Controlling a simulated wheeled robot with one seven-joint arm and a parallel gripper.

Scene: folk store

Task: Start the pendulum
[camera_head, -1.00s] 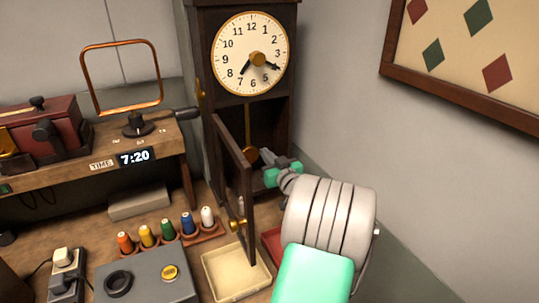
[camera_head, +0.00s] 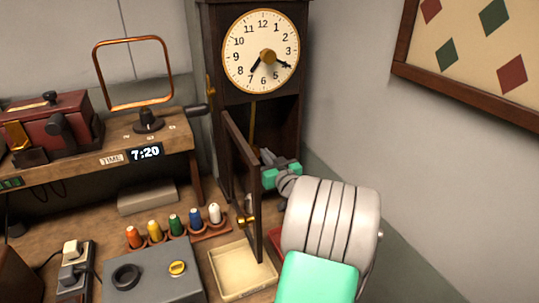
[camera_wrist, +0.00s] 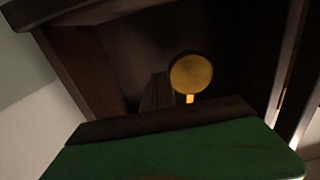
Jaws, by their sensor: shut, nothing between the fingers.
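The tall dark wooden clock (camera_head: 212,135) stands at the back with its lower door (camera_head: 243,185) swung open. Its dial (camera_head: 261,50) reads about 7:20. The brass pendulum rod (camera_head: 252,122) hangs inside the case. The round brass bob (camera_wrist: 191,74) shows right of centre in the wrist view; in the head view my gripper hides it. My gripper (camera_head: 266,157) is shut and empty, with its fingertips inside the door opening by the bob. In the wrist view the grey fingers are just left of the bob; whether they touch it I cannot tell.
The open door stands close to the left of my gripper. A cream tray (camera_head: 242,271) lies below the door, beside a row of coloured spools (camera_head: 175,225). A shelf display (camera_head: 146,152) reads 7:20. A wall stands to the right.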

